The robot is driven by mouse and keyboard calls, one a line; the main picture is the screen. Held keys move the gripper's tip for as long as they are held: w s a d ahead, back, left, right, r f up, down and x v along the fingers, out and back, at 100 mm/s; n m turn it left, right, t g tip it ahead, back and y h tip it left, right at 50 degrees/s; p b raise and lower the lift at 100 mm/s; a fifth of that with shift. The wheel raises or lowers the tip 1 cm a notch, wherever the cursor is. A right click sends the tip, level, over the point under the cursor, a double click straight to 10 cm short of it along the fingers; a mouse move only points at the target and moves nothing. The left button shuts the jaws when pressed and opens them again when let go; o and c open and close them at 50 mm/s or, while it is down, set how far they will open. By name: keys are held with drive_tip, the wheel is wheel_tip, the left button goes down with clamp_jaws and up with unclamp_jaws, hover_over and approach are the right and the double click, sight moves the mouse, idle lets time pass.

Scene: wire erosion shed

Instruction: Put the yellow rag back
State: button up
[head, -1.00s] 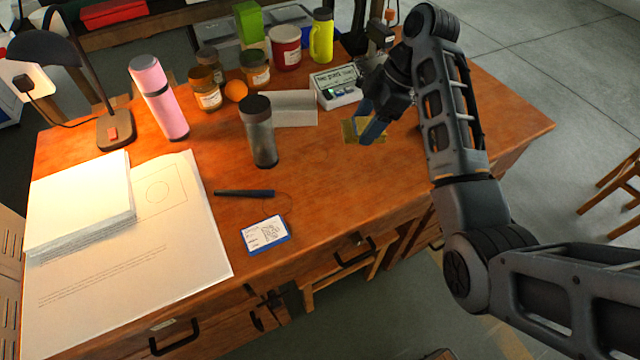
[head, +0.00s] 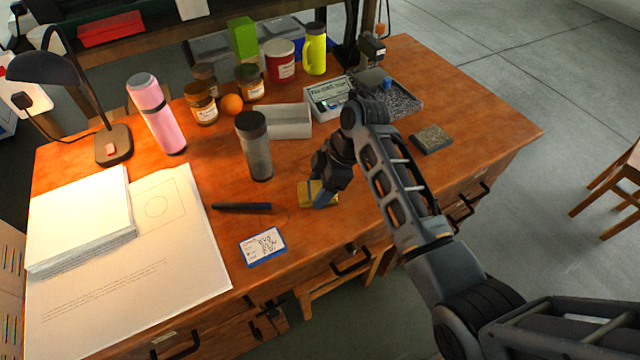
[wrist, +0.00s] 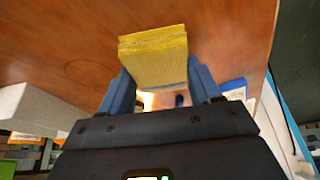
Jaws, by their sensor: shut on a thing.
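The yellow rag (head: 304,192) is a small folded pad over the front middle of the desk. My gripper (head: 322,196) is shut on it, with the blue fingers on its sides. In the wrist view the rag (wrist: 153,55) sticks out past the fingertips of my gripper (wrist: 160,85), and brown desk wood fills the area beyond it. I cannot tell whether the rag touches the desk top.
A black pen (head: 242,207) and a blue-edged card (head: 262,246) lie left of the rag. A dark square block (head: 431,138) lies on the right. Bare wood surrounds the rag.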

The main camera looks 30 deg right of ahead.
drive_tip(key=shift+f, duration=0.2)
drive_tip(key=o, duration=1)
drive_tip(key=shift+r, duration=0.1)
drive_tip(key=v, duration=1.2)
drive_tip(key=shift+s+d, duration=0.1)
